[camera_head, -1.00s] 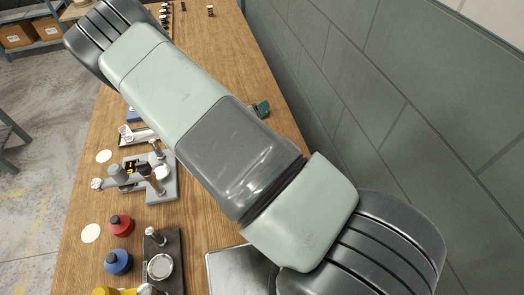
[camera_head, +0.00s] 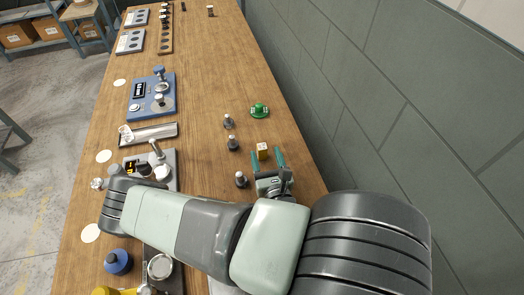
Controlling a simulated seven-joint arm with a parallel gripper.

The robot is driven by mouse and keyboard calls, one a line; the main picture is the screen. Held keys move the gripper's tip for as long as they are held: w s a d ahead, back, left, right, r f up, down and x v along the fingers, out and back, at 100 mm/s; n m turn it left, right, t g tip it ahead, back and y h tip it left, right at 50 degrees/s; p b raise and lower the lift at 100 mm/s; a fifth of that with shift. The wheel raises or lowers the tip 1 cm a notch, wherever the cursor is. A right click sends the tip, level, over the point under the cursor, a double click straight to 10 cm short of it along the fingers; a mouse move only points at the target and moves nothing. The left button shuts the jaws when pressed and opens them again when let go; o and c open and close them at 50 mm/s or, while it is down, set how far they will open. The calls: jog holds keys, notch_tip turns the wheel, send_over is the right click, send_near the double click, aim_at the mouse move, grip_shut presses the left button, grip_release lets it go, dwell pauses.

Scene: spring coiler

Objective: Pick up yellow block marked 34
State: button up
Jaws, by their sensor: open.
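A small yellow block (camera_head: 262,151) stands on the wooden bench right of its middle. Its marking is too small to read. My gripper (camera_head: 267,160) is at the lower right, its two green fingers open and pointing away from me toward the back of the bench. The block appears between the fingers near their tips. I cannot tell whether either finger touches it or how high the fingers are above the bench.
A green round part (camera_head: 259,110) lies beyond the block. Several dark knobbed pieces, one here (camera_head: 241,179), stand left of my gripper. A blue device (camera_head: 152,96) and a grey one (camera_head: 151,164) are at left. A grey wall (camera_head: 400,110) borders the right edge.

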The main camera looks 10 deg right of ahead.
notch_tip(320, 180, down, 2)
jog(key=shift+f, duration=0.1)
jog(key=shift+w+r, duration=0.2)
jog(key=shift+w, duration=0.5)
jog(key=shift+w+d, duration=0.15)
jog(key=shift+w, duration=2.95)
jog(key=shift+c, duration=0.2)
jog(key=c, duration=1)
